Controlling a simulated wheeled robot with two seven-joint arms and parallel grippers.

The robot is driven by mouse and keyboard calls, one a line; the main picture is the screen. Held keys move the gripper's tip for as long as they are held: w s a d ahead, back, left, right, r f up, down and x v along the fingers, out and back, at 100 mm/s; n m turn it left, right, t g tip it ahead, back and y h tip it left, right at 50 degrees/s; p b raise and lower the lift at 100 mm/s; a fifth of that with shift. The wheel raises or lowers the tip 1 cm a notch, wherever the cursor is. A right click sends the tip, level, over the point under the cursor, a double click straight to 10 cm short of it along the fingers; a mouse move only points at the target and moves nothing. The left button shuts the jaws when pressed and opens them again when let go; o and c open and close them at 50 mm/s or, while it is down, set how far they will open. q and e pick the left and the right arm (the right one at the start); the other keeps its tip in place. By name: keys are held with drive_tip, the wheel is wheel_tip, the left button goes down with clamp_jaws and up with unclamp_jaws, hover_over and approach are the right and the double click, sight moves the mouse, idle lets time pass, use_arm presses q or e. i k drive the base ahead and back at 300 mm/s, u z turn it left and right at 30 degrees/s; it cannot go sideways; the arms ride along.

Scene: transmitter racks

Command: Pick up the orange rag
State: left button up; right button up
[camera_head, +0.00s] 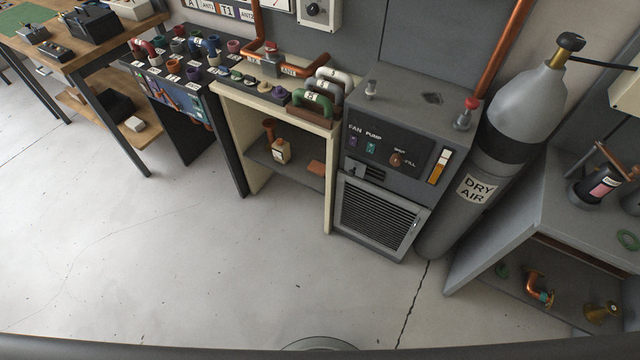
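A small flat orange piece that looks like the orange rag (317,168) lies on the lower shelf (290,178) of the cream-framed stand, near its right side panel. It is small in this view, so its folds cannot be made out. A cream bottle or box with a label (281,151) stands to its left on the same shelf. Neither of my grippers shows in the head view.
A grey pump cabinet (385,215) stands right of the cream stand, then a "DRY AIR" cylinder (475,190) and a grey shelf unit (520,225). Coloured parts crowd the stand's top. A wooden bench (80,50) is at the left. The floor (190,270) in front is clear.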

sight(318, 168)
drive_tip(key=u, duration=1)
drive_tip(key=i, duration=2.1)
drive_tip(key=z, duration=0.8)
drive_tip(key=i, duration=0.65)
drive_tip(key=z, duration=0.55)
